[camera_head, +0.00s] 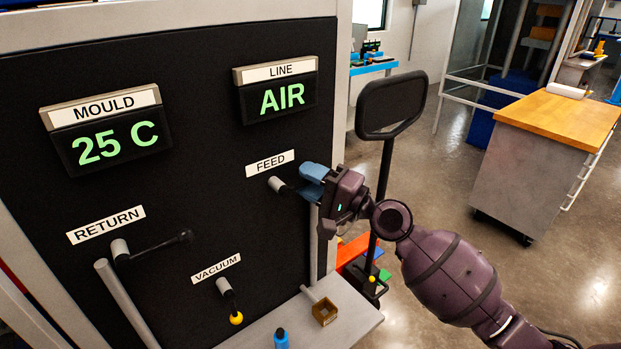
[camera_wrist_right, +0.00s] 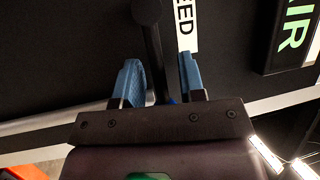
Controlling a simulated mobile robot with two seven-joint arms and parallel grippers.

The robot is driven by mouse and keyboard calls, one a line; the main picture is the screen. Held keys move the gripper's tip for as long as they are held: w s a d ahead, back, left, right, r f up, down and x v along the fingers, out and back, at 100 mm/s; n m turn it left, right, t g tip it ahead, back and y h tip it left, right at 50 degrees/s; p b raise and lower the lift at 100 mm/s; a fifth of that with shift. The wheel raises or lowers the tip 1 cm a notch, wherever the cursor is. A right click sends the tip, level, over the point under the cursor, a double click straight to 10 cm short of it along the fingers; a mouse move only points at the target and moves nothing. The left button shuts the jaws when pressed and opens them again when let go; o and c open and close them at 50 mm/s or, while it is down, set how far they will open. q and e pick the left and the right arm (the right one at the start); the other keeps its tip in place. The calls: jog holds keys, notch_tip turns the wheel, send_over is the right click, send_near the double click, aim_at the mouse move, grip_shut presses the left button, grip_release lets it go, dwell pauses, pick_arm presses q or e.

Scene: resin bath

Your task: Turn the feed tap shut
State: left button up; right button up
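The feed tap (camera_head: 278,184) sits on the black panel below the FEED label (camera_head: 270,163). Its grey hub shows in the head view; its lever runs right, mostly hidden behind my right gripper (camera_head: 310,180). In the right wrist view the dark tap lever (camera_wrist_right: 154,55) lies between the two blue fingers of the right gripper (camera_wrist_right: 161,78). The fingers stand apart, with a visible gap between the lever and the right-hand finger. A bit of blue shows at the lever's near end. My left gripper is not in view.
The return tap (camera_head: 120,249) has its lever pointing right; the vacuum tap (camera_head: 225,287) points down to a yellow knob. Displays read 25 C (camera_head: 114,143) and AIR (camera_head: 282,97). A grey ledge (camera_head: 350,312) holds a small brown box (camera_head: 324,311). A black-framed stand (camera_head: 391,103) is behind my right arm.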

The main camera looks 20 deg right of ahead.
jog(key=shift+c, duration=0.6)
grip_shut()
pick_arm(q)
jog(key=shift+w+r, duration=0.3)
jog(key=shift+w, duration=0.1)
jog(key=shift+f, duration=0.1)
pick_arm(e)
jog(key=shift+f, duration=0.1)
